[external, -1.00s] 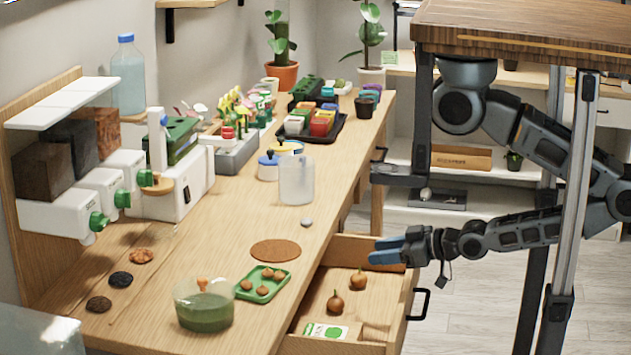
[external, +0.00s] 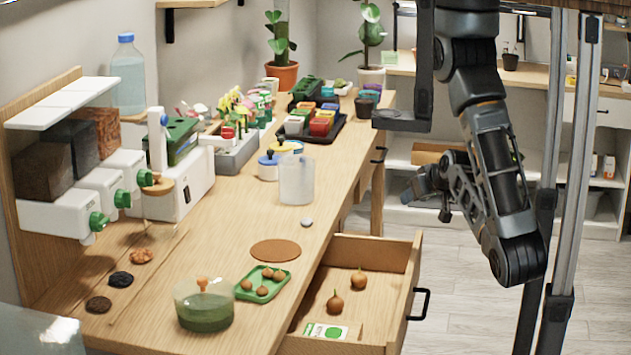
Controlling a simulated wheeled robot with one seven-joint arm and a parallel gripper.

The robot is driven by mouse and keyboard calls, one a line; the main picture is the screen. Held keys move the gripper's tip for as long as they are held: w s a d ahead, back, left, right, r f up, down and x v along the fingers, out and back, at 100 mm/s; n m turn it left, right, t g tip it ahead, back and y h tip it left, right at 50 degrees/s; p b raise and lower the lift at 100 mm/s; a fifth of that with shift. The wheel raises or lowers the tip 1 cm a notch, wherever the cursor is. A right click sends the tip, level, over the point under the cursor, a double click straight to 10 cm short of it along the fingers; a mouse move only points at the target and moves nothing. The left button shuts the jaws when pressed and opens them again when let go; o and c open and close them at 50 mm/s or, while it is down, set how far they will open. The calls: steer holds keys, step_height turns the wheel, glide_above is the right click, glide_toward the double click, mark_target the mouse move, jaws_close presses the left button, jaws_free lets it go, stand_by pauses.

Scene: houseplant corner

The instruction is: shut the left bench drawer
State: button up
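The bench drawer (external: 398,290) is pulled out from the near end of the wooden bench (external: 215,250). Its black handle (external: 420,304) faces right. Two brown bulbs (external: 335,302) and a white-and-green packet (external: 326,331) lie inside it. My gripper (external: 412,192) is in the air behind and above the drawer, to the right of the bench edge, and apart from the drawer. Its fingers are small and partly hidden in this view, so I cannot tell whether they are open.
On the bench top stand a green tray with bulbs (external: 284,285), a bowl of green liquid (external: 203,313) and a clear jug (external: 296,180). The floor (external: 470,290) right of the drawer is clear.

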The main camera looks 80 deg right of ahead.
steer(key=a+m+y+p, duration=0.1)
steer(key=a+m+y, duration=0.25)
steer(key=a, duration=0.35)
steer(key=m+g+y, duration=0.4)
steer(key=m+y, duration=0.1)
glide_toward(426, 304)
steer(key=shift+n+h, duration=0.25)
steer(key=shift+b+x, duration=2)
steer(key=shift+x, duration=1.85)
steer(key=shift+a, duration=0.2)
jaws_close()
